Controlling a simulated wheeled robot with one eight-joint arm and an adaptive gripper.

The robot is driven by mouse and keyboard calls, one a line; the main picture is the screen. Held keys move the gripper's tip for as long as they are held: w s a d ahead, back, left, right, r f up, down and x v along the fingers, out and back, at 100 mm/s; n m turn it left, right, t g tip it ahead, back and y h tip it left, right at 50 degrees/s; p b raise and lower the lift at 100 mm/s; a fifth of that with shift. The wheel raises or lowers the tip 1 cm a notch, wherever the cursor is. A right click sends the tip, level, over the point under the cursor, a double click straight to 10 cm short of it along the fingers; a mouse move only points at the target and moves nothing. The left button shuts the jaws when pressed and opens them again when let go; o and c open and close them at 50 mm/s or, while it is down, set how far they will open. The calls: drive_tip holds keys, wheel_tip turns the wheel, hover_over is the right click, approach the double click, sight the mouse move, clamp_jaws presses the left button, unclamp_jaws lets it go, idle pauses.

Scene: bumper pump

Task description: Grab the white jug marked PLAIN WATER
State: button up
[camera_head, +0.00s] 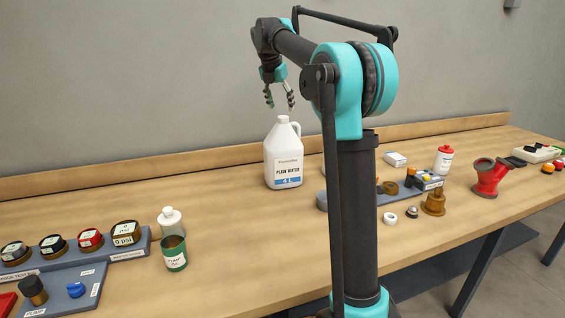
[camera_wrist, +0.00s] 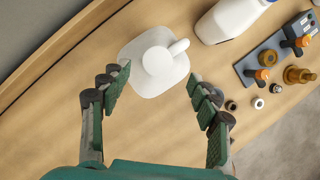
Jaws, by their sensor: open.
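The white jug (camera_head: 284,158) marked PLAIN WATER stands upright on the wooden bench near the back, with its handle at its upper right. My gripper (camera_head: 279,105) is above the jug's cap, pointing down, open and empty. In the wrist view the same jug (camera_wrist: 152,68) is seen from above, with its round cap in the middle and its handle to the upper right. There my gripper (camera_wrist: 156,88) has its fingers spread left and right of the jug's near part, not visibly touching it.
A second white bottle (camera_wrist: 232,18) lies to the right of the jug in the wrist view. A grey fitting board (camera_wrist: 262,62) with orange and brass parts is farther right. A green can (camera_head: 174,255) and a small white bottle (camera_head: 170,222) stand at left. Bench between is clear.

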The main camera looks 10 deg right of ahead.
sight(283, 117)
drive_tip(key=shift+x, duration=2.7)
drive_tip(key=shift+a, duration=0.2)
clamp_jaws()
